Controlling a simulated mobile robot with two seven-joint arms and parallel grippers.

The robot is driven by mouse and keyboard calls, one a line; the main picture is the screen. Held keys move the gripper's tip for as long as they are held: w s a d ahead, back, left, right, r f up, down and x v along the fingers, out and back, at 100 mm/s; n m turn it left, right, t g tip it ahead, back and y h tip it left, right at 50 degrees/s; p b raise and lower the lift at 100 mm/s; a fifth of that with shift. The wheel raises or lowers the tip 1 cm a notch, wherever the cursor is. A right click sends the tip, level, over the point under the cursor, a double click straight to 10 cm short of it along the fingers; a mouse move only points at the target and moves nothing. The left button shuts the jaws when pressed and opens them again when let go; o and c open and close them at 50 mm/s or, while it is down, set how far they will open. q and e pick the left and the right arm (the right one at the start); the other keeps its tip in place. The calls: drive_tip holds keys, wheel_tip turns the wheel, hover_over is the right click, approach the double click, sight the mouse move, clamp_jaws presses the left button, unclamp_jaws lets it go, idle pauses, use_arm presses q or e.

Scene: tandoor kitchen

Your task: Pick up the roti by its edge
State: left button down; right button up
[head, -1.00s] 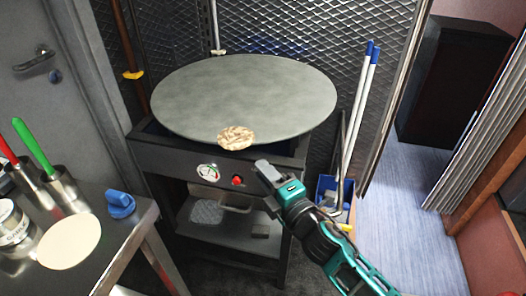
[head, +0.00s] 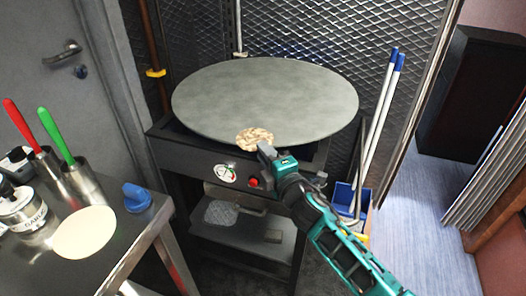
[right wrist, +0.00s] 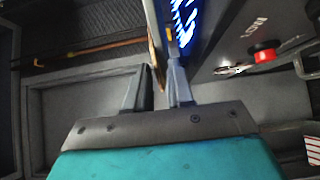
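The roti (head: 254,139), browned and round, lies at the front rim of the large round griddle (head: 265,95), overhanging it slightly. My right gripper (head: 265,152) is at the roti's near right edge. In the right wrist view the roti (right wrist: 156,62) shows nearly edge-on as a thin tan strip. My right gripper (right wrist: 158,88) is open there, with a gap between its fingers, and the strip's lower end reaches towards that gap. I cannot tell whether a finger touches the roti. My left gripper is not in view.
A pale flat disc (head: 85,232) lies on the steel table (head: 118,262) at left, near a blue knob-like object (head: 137,197) and cups with red- and green-handled tools. The burner stand (head: 185,160) has a red knob (head: 253,183). Blue flames (right wrist: 181,22) show beside the griddle.

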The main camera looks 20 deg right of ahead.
clamp_jaws()
idle(0.4)
wheel_tip(320, 180, up, 2)
drive_tip(key=shift+r+p, duration=0.25)
drive_tip(key=shift+p, duration=0.95)
drive_tip(key=s+d+r+p, duration=0.1)
drive_tip(key=s+r+p, duration=0.1)
drive_tip(key=s, duration=0.4)
drive_tip(key=s+d+r+p, duration=0.1)
drive_tip(key=s+r, duration=0.2)
drive_tip(key=s, duration=0.4)
drive_tip(key=shift+s+d+p, duration=0.3)
drive_tip(key=shift+p, duration=0.05)
